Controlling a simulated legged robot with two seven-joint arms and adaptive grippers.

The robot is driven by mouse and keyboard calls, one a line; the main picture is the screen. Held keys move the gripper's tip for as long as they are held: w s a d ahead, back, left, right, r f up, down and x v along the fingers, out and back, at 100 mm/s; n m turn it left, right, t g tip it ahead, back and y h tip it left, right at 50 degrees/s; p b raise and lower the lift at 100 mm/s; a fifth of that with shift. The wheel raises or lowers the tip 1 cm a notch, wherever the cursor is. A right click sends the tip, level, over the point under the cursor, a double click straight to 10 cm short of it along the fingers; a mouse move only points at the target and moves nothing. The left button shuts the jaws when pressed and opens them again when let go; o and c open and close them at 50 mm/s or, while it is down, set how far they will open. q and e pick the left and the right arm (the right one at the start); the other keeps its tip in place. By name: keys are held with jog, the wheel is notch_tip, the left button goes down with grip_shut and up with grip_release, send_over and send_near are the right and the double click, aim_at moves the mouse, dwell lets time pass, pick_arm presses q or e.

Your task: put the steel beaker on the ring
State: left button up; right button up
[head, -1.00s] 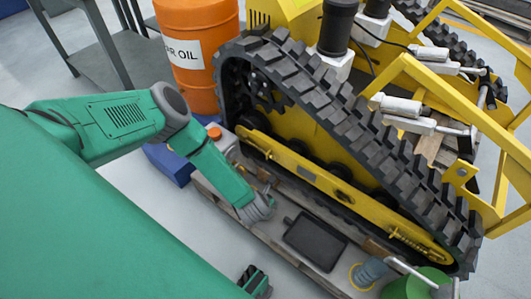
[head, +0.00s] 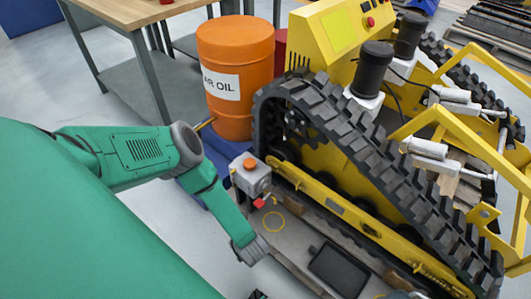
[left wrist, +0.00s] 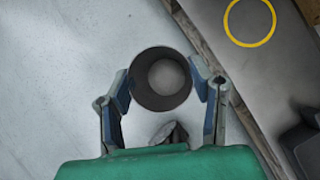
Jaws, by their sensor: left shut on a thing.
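My left gripper (left wrist: 163,88) is shut on the steel beaker (left wrist: 163,105), a dark grey cylinder seen from above, with its round opening toward the left wrist camera. One finger lies on each side of it. The ring (left wrist: 250,22) is a thin yellow circle on the grey platform, up and right of the beaker in that view and apart from it. It also shows in the head view (head: 273,222), bare, right of my left forearm. My right gripper is not identifiable.
The platform holds a dark tray (head: 340,270) and a grey box with an orange button (head: 250,172). The yellow tracked carrier (head: 345,205) stands close behind the ring. An orange oil drum (head: 235,75) is at the back. In the wrist view, open floor (left wrist: 60,60) lies left of the platform edge.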

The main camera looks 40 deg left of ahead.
pick_arm(q)
jog(key=shift+w, duration=0.1)
jog(key=w+f+b, duration=0.1)
jog(key=w+b, duration=0.2)
jog(key=w, duration=0.2)
jog(key=w+d+f+b, duration=0.1)
jog(key=w+b, duration=0.2)
jog(key=w, duration=0.3)
jog(key=w+d+f+b, duration=0.1)
jog(key=w+b, duration=0.2)
jog(key=w, duration=0.3)
jog(key=shift+f+b, duration=0.2)
jog(key=shift+b, duration=0.15)
jog(key=shift+a, duration=0.25)
jog(key=o, duration=1.6)
jog(key=shift+c, duration=0.2)
pick_arm(e)
notch_tip(320, 180, down, 10)
jog(key=shift+d+r, duration=0.15)
jog(key=shift+d, duration=0.25)
pick_arm(q)
jog(key=shift+d+r, duration=0.1)
jog(key=shift+d, duration=0.05)
pick_arm(e)
jog(key=shift+d, duration=0.15)
